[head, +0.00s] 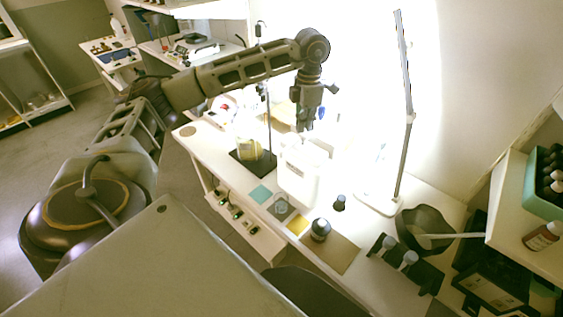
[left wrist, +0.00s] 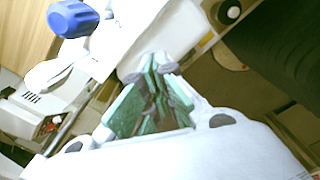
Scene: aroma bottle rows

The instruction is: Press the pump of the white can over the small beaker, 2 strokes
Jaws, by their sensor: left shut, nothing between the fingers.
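The white can (head: 298,182) stands upright on the bench in the head view, and its top is washed out by bright light. My left gripper (head: 305,123) points down just above the can's top, its fingers together with nothing between them. The pump is hard to make out, and I cannot tell whether the fingers touch it. In the left wrist view the green-padded fingers (left wrist: 159,64) reach over a white surface. A small clear vessel, seemingly the small beaker (head: 281,208), is on a grey square in front of the can. My right gripper is not in view.
Teal (head: 260,194) and yellow (head: 298,225) squares flank the grey one. A dark round bottle (head: 320,230) and a small dark bottle (head: 339,203) stand nearby. A lamp pole (head: 405,120) rises right of the can, near a dark bowl (head: 425,225).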

